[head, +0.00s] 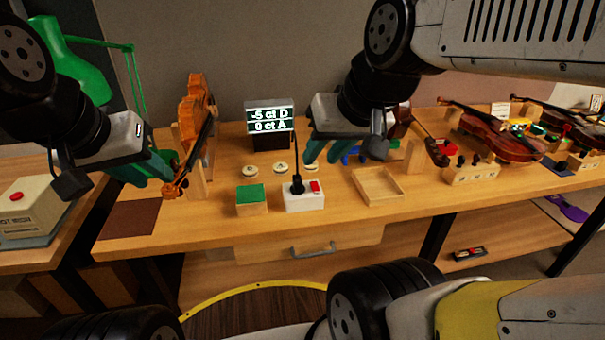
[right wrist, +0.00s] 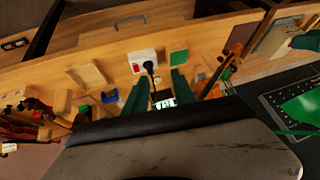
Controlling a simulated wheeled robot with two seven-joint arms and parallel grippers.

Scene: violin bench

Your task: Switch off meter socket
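The meter socket (head: 304,203) is a white block near the front middle of the bench. A black plug (head: 297,186) with an upright cable sits in it, and a red switch (head: 315,187) is on its right side. The socket also shows in the right wrist view (right wrist: 144,56), with the red switch (right wrist: 136,68). The lit meter display (head: 270,118) behind reads "-5 ct D" and "0 ct A". My right gripper (head: 340,150) is open and empty, above and behind the socket. My left gripper (head: 145,168) is at the left, by the violin scroll; its finger gap is unclear.
A green-topped block (head: 251,199) stands left of the socket, a shallow wooden tray (head: 379,186) right of it. Small round pieces (head: 281,168) lie behind. An upright violin (head: 196,110) stands left; more violins (head: 490,130) lie right. The bench front by the socket is clear.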

